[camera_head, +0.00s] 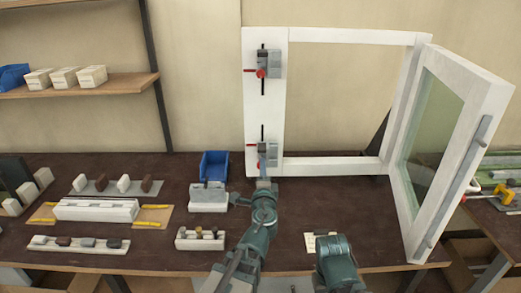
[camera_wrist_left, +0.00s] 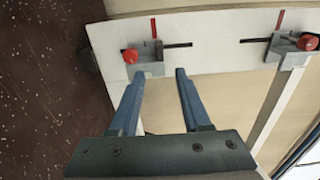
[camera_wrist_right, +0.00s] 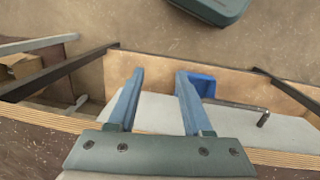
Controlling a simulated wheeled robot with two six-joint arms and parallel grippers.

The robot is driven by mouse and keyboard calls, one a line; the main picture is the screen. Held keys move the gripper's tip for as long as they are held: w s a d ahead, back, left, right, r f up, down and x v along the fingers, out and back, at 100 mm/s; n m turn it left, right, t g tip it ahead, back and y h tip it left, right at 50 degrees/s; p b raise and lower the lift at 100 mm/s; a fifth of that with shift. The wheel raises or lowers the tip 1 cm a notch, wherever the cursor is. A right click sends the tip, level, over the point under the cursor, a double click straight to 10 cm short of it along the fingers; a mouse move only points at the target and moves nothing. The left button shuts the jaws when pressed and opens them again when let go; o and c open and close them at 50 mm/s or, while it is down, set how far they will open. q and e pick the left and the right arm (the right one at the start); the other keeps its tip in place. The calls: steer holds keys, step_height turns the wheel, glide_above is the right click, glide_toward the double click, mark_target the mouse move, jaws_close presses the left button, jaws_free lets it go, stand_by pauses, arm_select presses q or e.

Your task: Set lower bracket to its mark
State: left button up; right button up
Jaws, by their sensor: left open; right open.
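The lower bracket (camera_head: 270,148) is a grey block with a red knob, on the white upright panel (camera_head: 266,108) left of the window opening. A black strip (camera_head: 263,131) shows above it and a red line (camera_head: 251,145) to its left. My left gripper (camera_wrist_left: 160,72) is open and empty, in front of the panel. In the left wrist view the lower bracket (camera_wrist_left: 147,58) lies just beyond the left fingertip; I cannot tell if they touch. The upper bracket (camera_head: 268,65) is higher on the panel. My right gripper (camera_wrist_right: 160,72) is open and empty.
The glazed sash (camera_head: 440,130) stands swung open at the right. A blue bin (camera_head: 215,165), a white block (camera_head: 208,198) and trays of small parts (camera_head: 78,245) occupy the dark bench's left side. In the right wrist view, a blue bin (camera_wrist_right: 203,84) sits by a grey surface.

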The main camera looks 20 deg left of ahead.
mark_target(262, 152)
arm_select(q)
steer(key=x, duration=1.3)
steer(key=shift+w+f, duration=0.1)
jaws_close()
stand_by(0.9)
